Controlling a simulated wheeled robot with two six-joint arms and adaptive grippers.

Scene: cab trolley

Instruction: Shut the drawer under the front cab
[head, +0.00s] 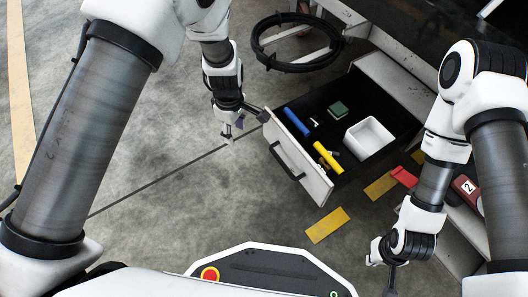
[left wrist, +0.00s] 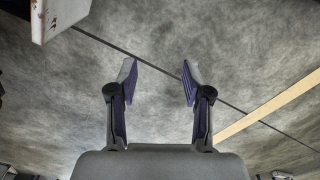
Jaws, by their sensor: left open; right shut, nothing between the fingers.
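The drawer (head: 316,192) stands pulled out in the head view, with a white front panel, a black bar handle (head: 283,160) and a dark inside. My left gripper (head: 230,132) is open and empty, just left of the panel's far corner and apart from the handle. Its two spread fingers also show in the left wrist view (left wrist: 159,82), with bare floor beyond them. A white panel corner, probably the drawer's, is at that view's top left (left wrist: 62,16). My right gripper (head: 389,290) is shut and empty at the lower right, partly cut off by the frame edge.
The drawer holds a blue cylinder (head: 297,121), a yellow cylinder (head: 328,158), a green block (head: 338,110) and a white bin (head: 369,138). A red item (head: 404,177) lies to the right. Floor left of the drawer is clear.

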